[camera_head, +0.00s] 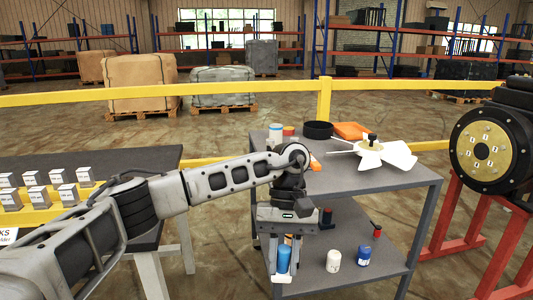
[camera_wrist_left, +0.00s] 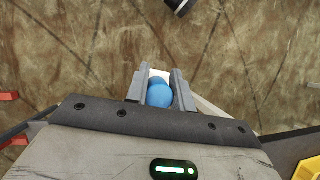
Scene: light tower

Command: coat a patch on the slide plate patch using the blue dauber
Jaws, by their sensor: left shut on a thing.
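The blue dauber (camera_head: 283,259) is in my left gripper (camera_head: 284,268), which points down in front of the grey cart. In the left wrist view, the blue dauber (camera_wrist_left: 160,94) sits between the two grey fingers (camera_wrist_left: 160,98) of the shut left gripper, with brown floor beyond. A white part shows behind its blue part there. I cannot pick out the slide plate patch in either view. My right gripper is not in view.
The grey cart's top (camera_head: 390,180) holds a white fan (camera_head: 378,154), a black ring (camera_head: 318,130) and an orange box (camera_head: 353,131). Its lower shelf holds a white jar (camera_head: 333,261) and a blue jar (camera_head: 364,256). A black flanged machine (camera_head: 485,143) stands on red legs at right.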

